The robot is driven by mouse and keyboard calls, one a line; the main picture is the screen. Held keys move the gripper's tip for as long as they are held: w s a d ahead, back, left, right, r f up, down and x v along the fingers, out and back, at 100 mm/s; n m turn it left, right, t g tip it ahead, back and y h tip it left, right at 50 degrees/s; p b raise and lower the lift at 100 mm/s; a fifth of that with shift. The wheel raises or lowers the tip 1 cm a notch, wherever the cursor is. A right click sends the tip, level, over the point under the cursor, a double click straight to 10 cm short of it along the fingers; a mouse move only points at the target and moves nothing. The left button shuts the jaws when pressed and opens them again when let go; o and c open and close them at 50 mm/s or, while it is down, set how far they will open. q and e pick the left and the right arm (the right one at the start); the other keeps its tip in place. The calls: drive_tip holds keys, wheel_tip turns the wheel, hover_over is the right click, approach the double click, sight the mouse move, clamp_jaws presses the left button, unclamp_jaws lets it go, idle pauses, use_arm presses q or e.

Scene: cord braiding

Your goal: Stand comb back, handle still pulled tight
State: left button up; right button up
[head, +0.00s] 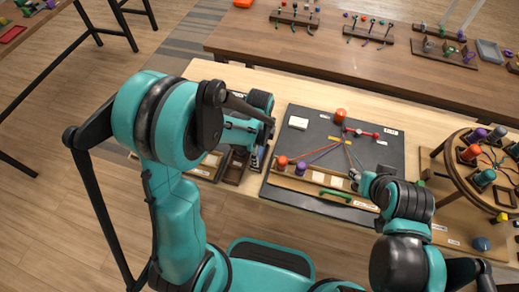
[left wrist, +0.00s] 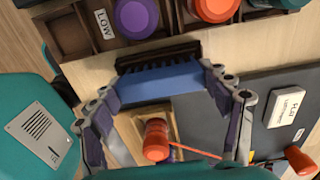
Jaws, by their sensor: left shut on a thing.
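My left gripper (left wrist: 162,82) is shut on the comb (left wrist: 160,80), which has a blue back and dark teeth. In the left wrist view the comb lies across between the fingers, close to a brown wooden rack (left wrist: 90,45). In the head view my left gripper (head: 262,128) is over the left edge of the dark board (head: 290,125), and the comb is mostly hidden. My right gripper (head: 356,178) is at the front of the board. A pale cord (head: 349,155) runs straight from the board's middle to it; its fingers and any handle in them are too small to tell.
A red handle (head: 375,135) lies right of centre, an orange one (head: 340,115) at the back. A round wooden stand (head: 450,165) with several bobbins is at the right.

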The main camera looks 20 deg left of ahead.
use_arm(q)
drive_tip(key=o, duration=1.2)
drive_tip(key=shift+r, duration=0.1)
wheel_tip(320, 180, up, 12)
drive_tip(key=s+a+r+n+t, duration=0.2)
drive_tip(key=s+n, duration=0.3)
drive_tip(key=n, duration=0.4)
drive_tip(key=s+a+r+n+t, duration=0.2)
drive_tip(key=s+n+t, duration=0.3)
drive_tip(key=n, duration=0.4)
drive_tip(key=shift+s+a+r, duration=0.15)
drive_tip(key=shift+a+r, duration=0.15)
drive_tip(key=shift+r, duration=0.15)
